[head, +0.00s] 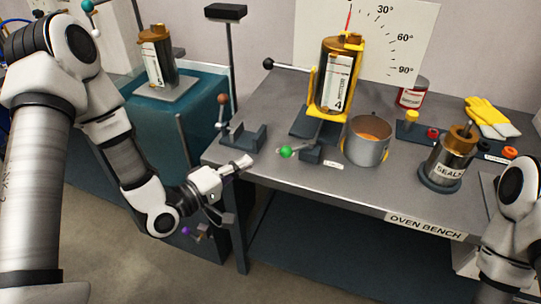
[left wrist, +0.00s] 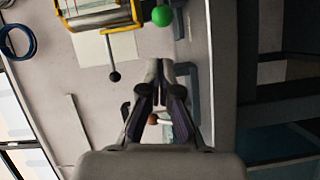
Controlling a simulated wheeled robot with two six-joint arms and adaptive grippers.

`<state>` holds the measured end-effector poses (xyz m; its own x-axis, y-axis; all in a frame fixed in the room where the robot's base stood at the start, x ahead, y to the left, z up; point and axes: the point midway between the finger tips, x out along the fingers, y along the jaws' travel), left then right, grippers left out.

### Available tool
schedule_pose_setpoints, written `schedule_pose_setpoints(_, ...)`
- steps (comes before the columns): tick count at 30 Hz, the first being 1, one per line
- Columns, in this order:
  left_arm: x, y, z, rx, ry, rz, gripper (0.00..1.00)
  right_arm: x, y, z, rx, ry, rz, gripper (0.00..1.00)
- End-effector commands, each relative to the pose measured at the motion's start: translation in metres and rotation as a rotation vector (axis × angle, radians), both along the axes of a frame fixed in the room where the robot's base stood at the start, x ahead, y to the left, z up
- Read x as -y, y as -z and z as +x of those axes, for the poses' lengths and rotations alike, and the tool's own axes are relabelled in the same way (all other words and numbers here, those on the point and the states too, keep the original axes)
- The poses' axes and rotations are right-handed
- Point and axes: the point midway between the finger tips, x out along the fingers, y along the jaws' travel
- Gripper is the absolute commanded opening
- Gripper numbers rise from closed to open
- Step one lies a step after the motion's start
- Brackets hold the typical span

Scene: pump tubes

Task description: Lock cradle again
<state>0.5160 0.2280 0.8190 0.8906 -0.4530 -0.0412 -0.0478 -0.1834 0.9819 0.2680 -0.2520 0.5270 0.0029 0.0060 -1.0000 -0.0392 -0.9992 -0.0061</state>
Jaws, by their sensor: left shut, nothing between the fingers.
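The cradle (head: 312,98) is a yellow frame on the bench, holding an amber canister (head: 338,70) labelled 4 close to upright. A lever with a black knob (head: 268,63) sticks out to its left. A green ball (head: 285,152) on a short lever sits at the cradle's front foot. In the left wrist view the green ball (left wrist: 162,15) and the yellow frame (left wrist: 104,30) are at the top. My left gripper (head: 246,163) is shut and empty, left of the green ball and apart from it; its fingers (left wrist: 163,70) point toward it. My right gripper is out of view.
A dark bracket (head: 242,137) with a brown-knobbed lever (head: 221,99) stands by my left gripper. A metal pot (head: 367,140) is right of the green ball. A sealant can (head: 450,155) and yellow gloves (head: 490,115) are farther right.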

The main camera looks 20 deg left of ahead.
Motion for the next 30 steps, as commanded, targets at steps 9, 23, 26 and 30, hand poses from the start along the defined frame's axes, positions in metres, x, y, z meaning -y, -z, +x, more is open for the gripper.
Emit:
schedule_pose_setpoints(9,0.031,0.003,0.056,0.002,0.005,0.006,0.00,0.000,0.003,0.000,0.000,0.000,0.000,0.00)
schedule_pose_setpoints(23,0.038,0.004,0.074,-0.002,0.001,0.001,0.00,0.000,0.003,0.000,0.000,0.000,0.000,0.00)
schedule_pose_setpoints(26,0.038,0.004,0.074,-0.002,0.000,0.002,0.00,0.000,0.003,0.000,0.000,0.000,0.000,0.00)
schedule_pose_setpoints(30,0.037,0.004,0.073,-0.002,-0.007,0.002,0.00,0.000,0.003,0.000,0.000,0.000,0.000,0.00)
